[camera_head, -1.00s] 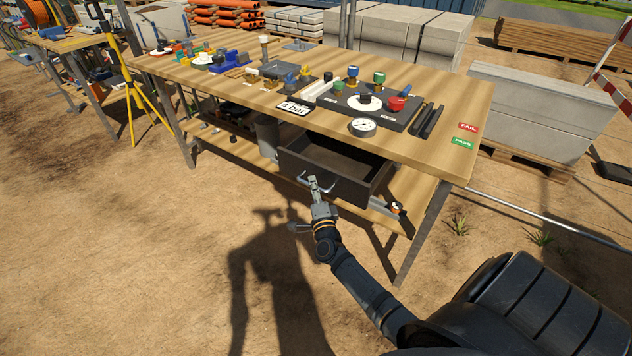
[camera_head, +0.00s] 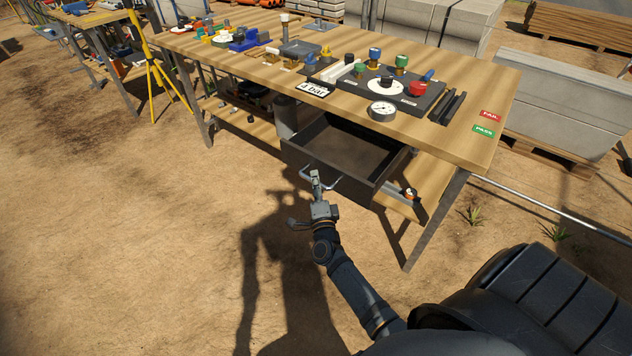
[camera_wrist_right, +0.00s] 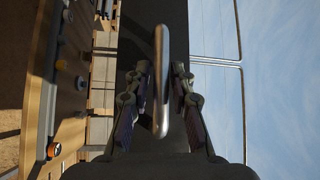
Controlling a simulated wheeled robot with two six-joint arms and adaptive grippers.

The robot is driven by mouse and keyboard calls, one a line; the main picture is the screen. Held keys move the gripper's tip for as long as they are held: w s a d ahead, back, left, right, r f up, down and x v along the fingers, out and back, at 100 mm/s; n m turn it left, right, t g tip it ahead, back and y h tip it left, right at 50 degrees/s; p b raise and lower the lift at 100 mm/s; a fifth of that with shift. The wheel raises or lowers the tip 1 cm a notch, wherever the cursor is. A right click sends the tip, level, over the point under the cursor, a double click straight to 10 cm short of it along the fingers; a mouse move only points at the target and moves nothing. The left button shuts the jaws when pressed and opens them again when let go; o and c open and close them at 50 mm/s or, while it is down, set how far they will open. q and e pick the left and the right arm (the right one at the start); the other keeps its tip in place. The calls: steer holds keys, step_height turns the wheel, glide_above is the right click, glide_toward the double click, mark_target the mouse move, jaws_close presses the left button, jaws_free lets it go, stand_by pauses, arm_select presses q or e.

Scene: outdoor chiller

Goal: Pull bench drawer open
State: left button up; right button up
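The bench drawer (camera_head: 330,172) is a dark box under the wooden workbench (camera_head: 478,92), pulled well out with its empty inside showing. Its metal bar handle (camera_head: 336,184) is on the drawer front. My right gripper (camera_head: 316,178) is at this handle, low in front of the bench. In the right wrist view the handle (camera_wrist_right: 161,80) stands between the two fingers of my right gripper (camera_wrist_right: 162,85), which are close in on both sides of it. The exact contact is hard to see. My left gripper is not in view.
The bench top holds a dark gauge panel (camera_head: 430,104), a round gauge (camera_head: 382,110) and a "4 bar" sign (camera_head: 313,88). A bench leg (camera_head: 436,222) stands right of the drawer. A yellow tripod (camera_head: 152,75) stands left. The sandy ground in front is open.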

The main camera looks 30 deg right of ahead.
steer(key=shift+o, duration=0.7)
steer(key=shift+s, duration=0.2)
steer(key=v, duration=1.1)
steer(key=shift+s+a, duration=0.15)
steer(key=shift+s, duration=0.15)
steer(key=shift+f, duration=0.15)
